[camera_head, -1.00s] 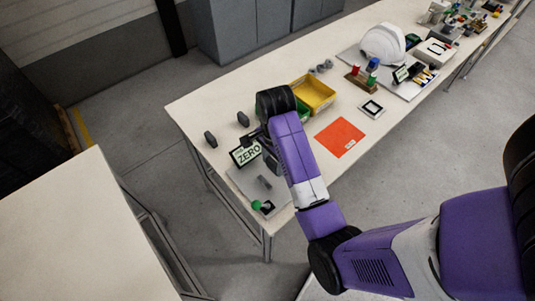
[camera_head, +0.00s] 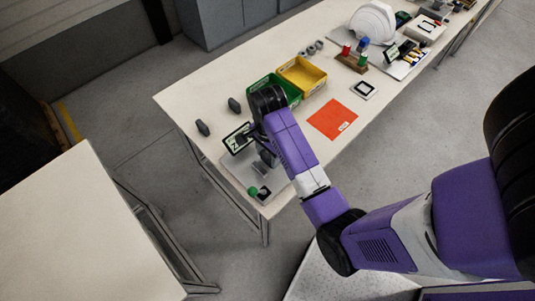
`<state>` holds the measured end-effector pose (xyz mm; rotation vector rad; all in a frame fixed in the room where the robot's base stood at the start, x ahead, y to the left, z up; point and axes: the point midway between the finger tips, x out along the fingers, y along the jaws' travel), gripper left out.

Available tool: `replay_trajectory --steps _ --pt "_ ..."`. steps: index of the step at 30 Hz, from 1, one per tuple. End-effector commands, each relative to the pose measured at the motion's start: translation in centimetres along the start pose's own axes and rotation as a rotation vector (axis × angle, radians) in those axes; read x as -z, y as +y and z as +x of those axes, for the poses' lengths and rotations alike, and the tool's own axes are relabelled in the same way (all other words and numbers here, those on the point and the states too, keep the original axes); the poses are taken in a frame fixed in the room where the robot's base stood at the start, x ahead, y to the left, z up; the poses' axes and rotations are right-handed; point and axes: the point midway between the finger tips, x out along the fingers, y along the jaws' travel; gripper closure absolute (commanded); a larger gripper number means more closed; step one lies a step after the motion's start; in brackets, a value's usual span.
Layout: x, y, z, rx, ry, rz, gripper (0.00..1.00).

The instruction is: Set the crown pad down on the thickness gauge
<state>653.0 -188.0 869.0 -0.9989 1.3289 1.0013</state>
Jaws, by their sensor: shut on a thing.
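The thickness gauge is a pale grey base plate (camera_head: 236,172) at the near left corner of the long table, with a tilted dark-framed display (camera_head: 237,138) and a green ball knob (camera_head: 253,190) on it. My gripper (camera_head: 266,159) points down over the plate, just right of the display, and is shut on a small dark piece, taken to be the crown pad. My wrist and arm hide most of that piece, and I cannot tell whether it touches the gauge. Two dark grey pads (camera_head: 203,128) (camera_head: 234,105) stand apart on the table behind the gauge.
A green bin (camera_head: 291,92) and a yellow bin (camera_head: 312,76) stand behind my wrist. An orange sheet (camera_head: 332,119) lies right of my arm. A white helmet shell (camera_head: 373,22) and a small rack (camera_head: 352,62) are farther back. A bare table (camera_head: 80,235) is at left.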

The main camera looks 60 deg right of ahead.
Motion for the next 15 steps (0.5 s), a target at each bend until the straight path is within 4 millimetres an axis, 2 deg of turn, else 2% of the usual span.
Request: replay_trajectory --steps 15 --pt "0.00 -0.01 0.85 0.000 0.000 0.000 0.88"
